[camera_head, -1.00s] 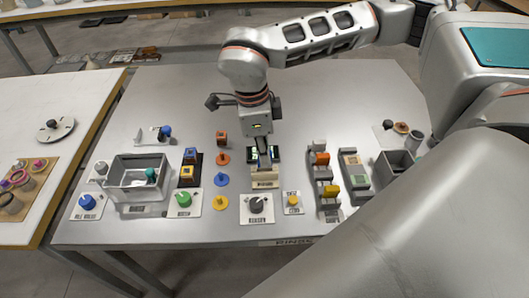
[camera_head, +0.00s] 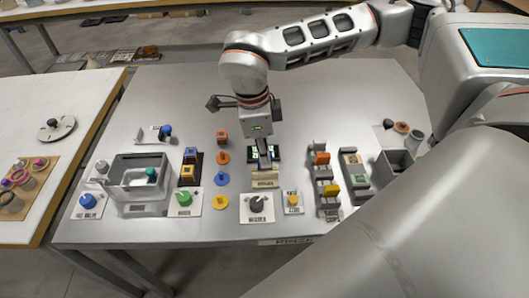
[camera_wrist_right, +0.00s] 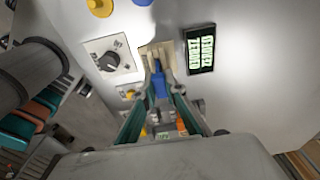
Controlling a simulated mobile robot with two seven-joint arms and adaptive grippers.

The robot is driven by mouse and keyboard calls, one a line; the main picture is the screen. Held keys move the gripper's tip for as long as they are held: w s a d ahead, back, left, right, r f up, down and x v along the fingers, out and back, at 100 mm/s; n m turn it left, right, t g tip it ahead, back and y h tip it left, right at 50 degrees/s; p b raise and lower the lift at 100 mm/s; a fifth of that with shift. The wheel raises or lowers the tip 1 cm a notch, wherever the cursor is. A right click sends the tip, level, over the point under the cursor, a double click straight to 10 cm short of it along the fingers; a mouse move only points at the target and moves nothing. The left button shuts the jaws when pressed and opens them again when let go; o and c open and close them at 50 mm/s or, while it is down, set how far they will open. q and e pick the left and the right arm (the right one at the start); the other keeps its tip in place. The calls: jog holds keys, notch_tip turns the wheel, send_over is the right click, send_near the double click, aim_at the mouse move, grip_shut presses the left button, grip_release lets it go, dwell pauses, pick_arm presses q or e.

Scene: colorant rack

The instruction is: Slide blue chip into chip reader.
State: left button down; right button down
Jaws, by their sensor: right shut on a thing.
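The chip reader (camera_head: 265,181) is a small beige block on the table, behind a dark dial on a white plate; it also shows at the top middle of the wrist view (camera_wrist_right: 166,55). My right gripper (camera_head: 264,162) points down just behind the reader. In the wrist view its fingers (camera_wrist_right: 160,95) are shut on the blue chip (camera_wrist_right: 159,86). The chip's far end is at the reader, but I cannot tell how far it is inside. The fingers hide the chip in the head view. My left gripper is not in view.
A dark display with green text (camera_wrist_right: 200,48) lies beside the reader. The dial plate (camera_head: 257,208) and a yellow button plate (camera_head: 293,202) are in front. Blocks in holders (camera_head: 328,185) stand to the right, coloured discs (camera_head: 221,179) to the left. The table behind is clear.

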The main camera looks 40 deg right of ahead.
jog(key=shift+f+b, duration=0.5)
jog(key=shift+f, duration=0.85)
jog(key=c, duration=2)
grip_release()
jog(key=shift+r, duration=0.2)
jog(key=r, duration=0.4)
jog(key=a+r, duration=0.1)
jog(key=r, duration=0.6)
jog(key=shift+w+a+r, duration=0.15)
jog(key=shift+w+r, duration=0.15)
jog(key=shift+w, duration=0.1)
